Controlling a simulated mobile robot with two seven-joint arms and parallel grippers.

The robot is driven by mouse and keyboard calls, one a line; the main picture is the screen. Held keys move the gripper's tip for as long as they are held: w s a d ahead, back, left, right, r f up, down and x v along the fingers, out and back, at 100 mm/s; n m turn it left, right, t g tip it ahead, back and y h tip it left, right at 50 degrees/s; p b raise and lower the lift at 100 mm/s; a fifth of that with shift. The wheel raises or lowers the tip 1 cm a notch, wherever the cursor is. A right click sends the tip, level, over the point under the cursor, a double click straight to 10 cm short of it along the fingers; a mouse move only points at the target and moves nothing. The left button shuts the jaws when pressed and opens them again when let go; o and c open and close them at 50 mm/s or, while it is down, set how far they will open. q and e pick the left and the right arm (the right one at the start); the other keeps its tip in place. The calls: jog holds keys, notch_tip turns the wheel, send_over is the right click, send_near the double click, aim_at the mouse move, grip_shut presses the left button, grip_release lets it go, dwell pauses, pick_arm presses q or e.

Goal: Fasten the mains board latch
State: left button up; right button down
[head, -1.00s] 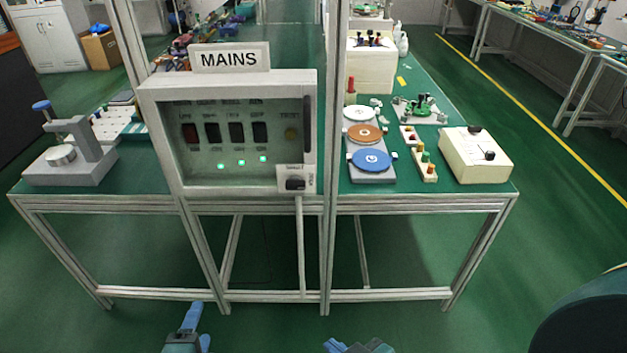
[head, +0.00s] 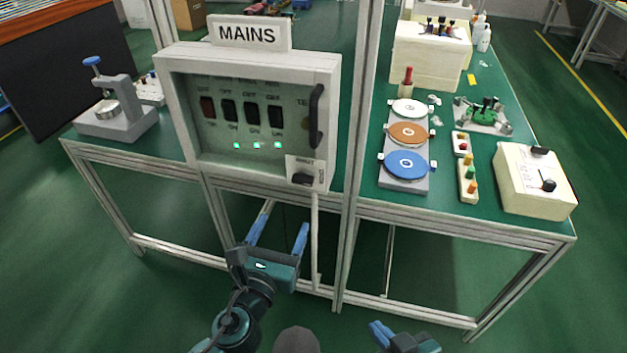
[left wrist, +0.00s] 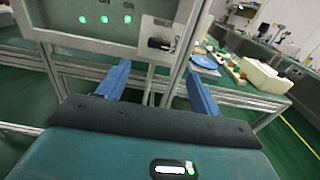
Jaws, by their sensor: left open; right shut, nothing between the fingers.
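The mains board (head: 182,115) is a pale framed box on the bench's front posts, under a MAINS sign. Its latch (head: 303,179) is a dark knob on a small white plate at the board's lower right corner; the knob lies roughly level, its lettering too small to read. The latch also shows in the left wrist view (left wrist: 160,44), just beyond the fingertips. My left gripper (head: 287,214) is open and empty below the board, with blue fingers pointing up toward the latch, apart from it. My right gripper (head: 378,330) is shut and empty at the bottom edge.
A black upright handle (head: 316,116) is on the board's right side. Behind the panel are several switches and three lit green lamps (head: 257,145). Metal posts (head: 357,150) stand beside the board. A lapping machine with discs (head: 407,132) and a cream box (head: 535,185) stand on the right bench.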

aim_at(301, 181)
pick_arm(q)
jog(key=x, duration=1.2)
jog(key=shift+w, duration=0.1)
jog(key=shift+w+d, duration=0.1)
jog(key=shift+w, duration=0.3)
